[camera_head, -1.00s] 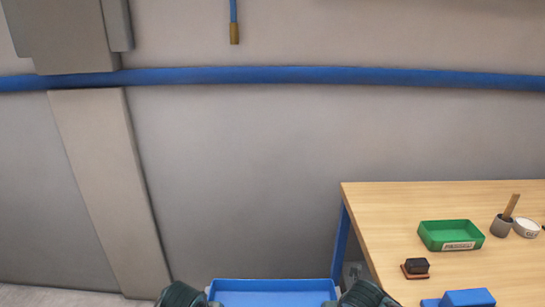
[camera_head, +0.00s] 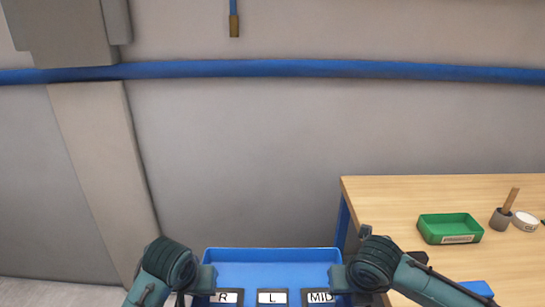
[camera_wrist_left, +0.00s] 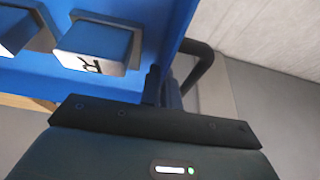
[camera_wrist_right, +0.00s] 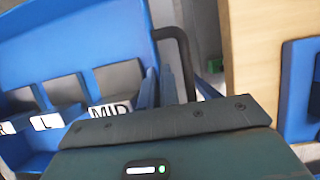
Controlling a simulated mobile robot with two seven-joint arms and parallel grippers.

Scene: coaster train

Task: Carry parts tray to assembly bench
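The blue parts tray (camera_head: 272,256) is in the lower middle of the head view, between my two grippers. Blocks labelled R, L and MID sit inside it, the left wrist view showing the R block (camera_wrist_left: 95,45) and the right wrist view the MID block (camera_wrist_right: 115,107). My left gripper (camera_head: 207,282) is at the tray's left end, shut on its dark handle (camera_wrist_left: 203,62). My right gripper (camera_head: 338,278) is at the right end, shut on the other dark handle (camera_wrist_right: 186,58). The fingertips are mostly hidden. The assembly bench (camera_head: 400,188) has a wooden top and stands to the right.
On the bench are a green tray (camera_head: 449,228), a grey cup (camera_head: 500,220) with a wooden handle in it, a white round container (camera_head: 525,221) and a blue item (camera_head: 478,288). My right arm partly covers a dark block. The bench's left edge is near the tray.

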